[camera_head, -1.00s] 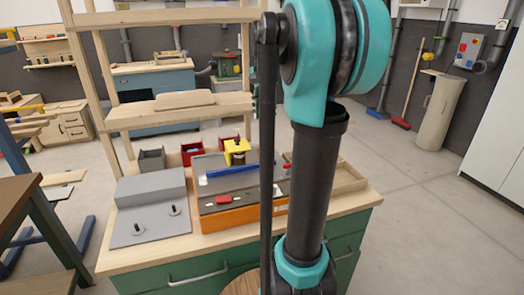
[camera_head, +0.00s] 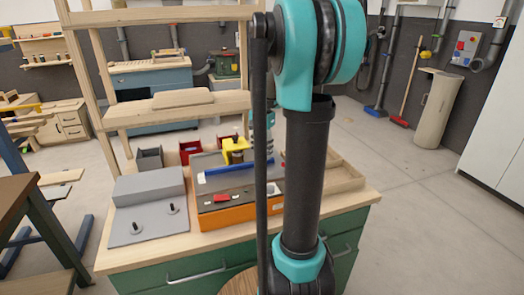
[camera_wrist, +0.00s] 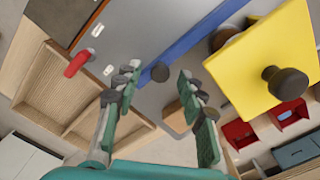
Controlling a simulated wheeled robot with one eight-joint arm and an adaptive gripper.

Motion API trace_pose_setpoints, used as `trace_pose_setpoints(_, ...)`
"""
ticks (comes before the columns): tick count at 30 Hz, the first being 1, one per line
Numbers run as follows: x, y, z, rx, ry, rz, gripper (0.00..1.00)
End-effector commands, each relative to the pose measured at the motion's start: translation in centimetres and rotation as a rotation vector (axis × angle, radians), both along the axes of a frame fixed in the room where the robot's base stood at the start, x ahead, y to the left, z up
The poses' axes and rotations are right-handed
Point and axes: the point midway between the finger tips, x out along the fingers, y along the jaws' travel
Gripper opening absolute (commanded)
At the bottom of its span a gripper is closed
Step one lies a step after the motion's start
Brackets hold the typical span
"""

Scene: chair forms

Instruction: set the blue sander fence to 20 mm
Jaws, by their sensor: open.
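The blue fence (camera_head: 225,170) is a long bar lying across the grey top of the orange-sided sander (camera_head: 240,202). A yellow part with a dark knob (camera_wrist: 265,60) stands beside the fence. In the head view my arm hides the fingers and part of the sander. No scale is readable.
A red lever (camera_wrist: 76,63) sits on the sander's face. A grey stepped block with two black pegs (camera_head: 150,190) stands left on the bench. Red bins (camera_head: 190,152), a grey bin (camera_head: 150,158) and a wooden tray (camera_head: 335,172) are close by. Wooden shelf posts (camera_head: 95,80) rise behind.

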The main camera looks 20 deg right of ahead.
Motion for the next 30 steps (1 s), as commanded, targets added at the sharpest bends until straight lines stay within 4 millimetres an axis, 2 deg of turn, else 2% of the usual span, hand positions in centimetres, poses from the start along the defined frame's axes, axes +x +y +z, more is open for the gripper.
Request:
trace_pose_setpoints(8,0.0,0.0,-0.11,0.0,0.0,0.0,0.4)
trace_pose_setpoints(18,0.0,0.0,-0.09,0.0,0.0,0.0,0.0)
trace_pose_setpoints(30,-0.57,0.0,-0.08,0.0,0.0,0.0,0.0)
